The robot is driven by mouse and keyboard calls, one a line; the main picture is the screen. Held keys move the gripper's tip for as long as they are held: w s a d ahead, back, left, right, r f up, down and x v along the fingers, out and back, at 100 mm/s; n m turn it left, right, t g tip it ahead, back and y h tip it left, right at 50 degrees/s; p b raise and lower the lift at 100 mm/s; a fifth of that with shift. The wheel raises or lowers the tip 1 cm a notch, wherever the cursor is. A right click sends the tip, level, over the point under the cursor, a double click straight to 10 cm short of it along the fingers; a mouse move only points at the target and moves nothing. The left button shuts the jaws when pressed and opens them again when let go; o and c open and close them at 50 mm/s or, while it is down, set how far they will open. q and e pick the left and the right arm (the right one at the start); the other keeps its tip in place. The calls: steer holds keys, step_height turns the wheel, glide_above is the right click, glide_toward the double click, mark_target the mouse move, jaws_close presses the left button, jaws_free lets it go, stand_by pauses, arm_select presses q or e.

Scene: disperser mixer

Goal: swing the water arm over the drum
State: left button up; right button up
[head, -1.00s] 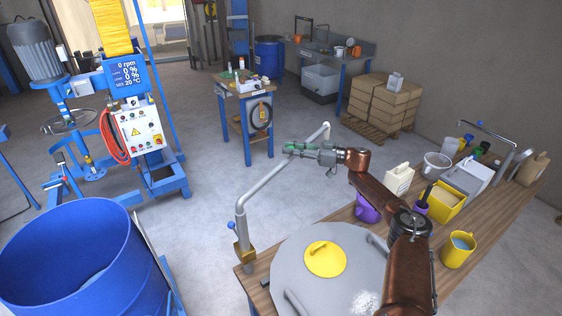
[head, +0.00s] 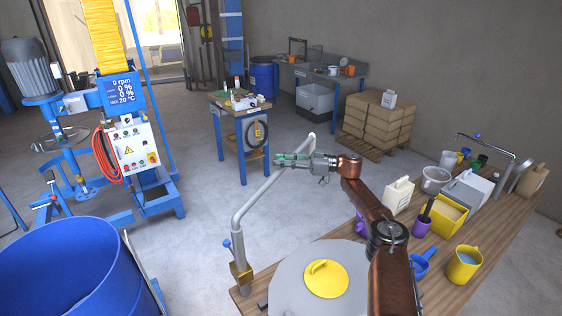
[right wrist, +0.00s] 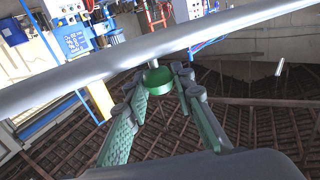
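The water arm (head: 262,196) is a bent grey pipe with a small blue lever, standing on a brass-coloured base (head: 241,273) at the bench's left corner. Its upper pipe points away from the blue drum (head: 75,270), which stands open at lower left. My right gripper (head: 279,160) is at the upper pipe, near its far end. In the right wrist view the pipe (right wrist: 100,72) crosses just beyond the green fingers, which are apart. A round green piece (right wrist: 152,82) on a short stem sits between them; I cannot tell whether they touch it. My left gripper is out of view.
The wooden bench (head: 485,265) carries a grey round lid with a yellow cap (head: 326,279), a yellow jug (head: 463,263) and several containers. The mixer's control box (head: 133,147) stands behind the drum. Bare floor lies between the drum and the bench.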

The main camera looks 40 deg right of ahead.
steer(key=o, duration=0.4)
steer(key=v, duration=1.2)
steer(key=shift+c, duration=0.4)
